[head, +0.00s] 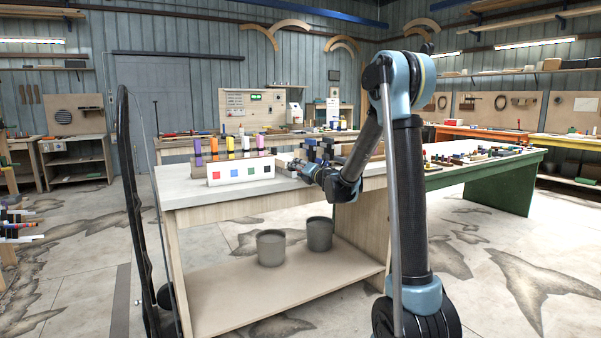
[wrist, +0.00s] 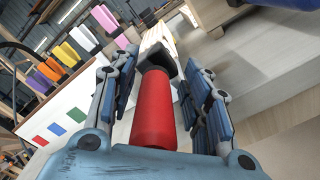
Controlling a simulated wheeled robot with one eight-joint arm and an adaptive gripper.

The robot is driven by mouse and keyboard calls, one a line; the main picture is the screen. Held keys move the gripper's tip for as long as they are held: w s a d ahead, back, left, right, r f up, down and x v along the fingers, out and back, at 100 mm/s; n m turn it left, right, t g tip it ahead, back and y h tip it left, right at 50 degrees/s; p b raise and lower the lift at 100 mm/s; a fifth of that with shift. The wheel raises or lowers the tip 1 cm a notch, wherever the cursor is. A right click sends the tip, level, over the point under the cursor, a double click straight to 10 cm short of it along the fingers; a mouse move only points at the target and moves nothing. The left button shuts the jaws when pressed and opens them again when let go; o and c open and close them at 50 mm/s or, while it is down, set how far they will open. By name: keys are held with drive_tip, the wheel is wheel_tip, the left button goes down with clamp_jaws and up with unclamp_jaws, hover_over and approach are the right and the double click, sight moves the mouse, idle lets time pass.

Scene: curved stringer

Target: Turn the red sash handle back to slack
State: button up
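The red sash handle (wrist: 154,112) is a smooth red cylinder in the middle of the wrist view, with a dark block (wrist: 156,58) at its far end. My gripper (wrist: 163,66) has one finger on each side of the handle. The fingers look spread, with a narrow gap at the right; contact on the left is hard to judge. In the head view my gripper (head: 304,170) is low over the near edge of the pale workbench (head: 190,190). I cannot make out the red handle in the head view.
A white panel with coloured squares (head: 240,173) stands left of my gripper, with several coloured upright handles (head: 231,144) behind it. Dark clamp parts (head: 322,148) stand behind my gripper. Two grey buckets (head: 271,248) sit on the lower shelf. A green bench (head: 485,185) is at the right.

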drive_tip(key=shift+s, duration=0.1)
drive_tip(key=v, duration=1.1)
drive_tip(key=shift+s+d, duration=0.25)
drive_tip(key=shift+d, duration=0.05)
drive_tip(key=shift+f, duration=0.1)
drive_tip(key=v, duration=0.6)
drive_tip(key=shift+s+d, duration=0.1)
